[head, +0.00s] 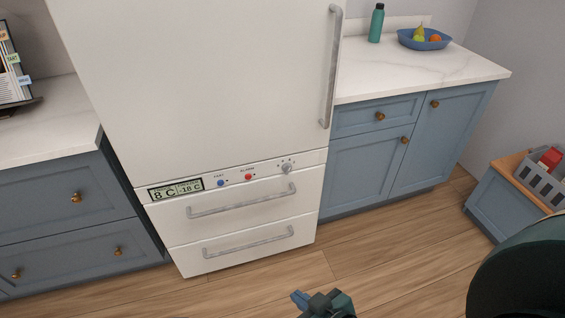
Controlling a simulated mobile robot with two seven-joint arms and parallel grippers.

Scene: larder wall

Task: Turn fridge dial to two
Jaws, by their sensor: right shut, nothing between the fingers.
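The white fridge (200,80) stands in the middle of the head view. Its control strip runs between the tall door and the lower drawers. The small grey dial (286,168) sits at the right end of this strip, with tiny marks above it too small to read. A display (176,190) at the left of the strip reads 8 C and -18 C. My right gripper (301,298) is at the bottom edge, low in front of the fridge and well apart from the dial. It is shut and empty. My left gripper is not in view.
A blue button (221,183) and a red button (248,177) share the strip. The long door handle (331,70) and drawer handles (243,201) stick out. Blue cabinets flank the fridge. A low bench with a grey crate (543,183) stands at right. The wooden floor (390,235) in front is clear.

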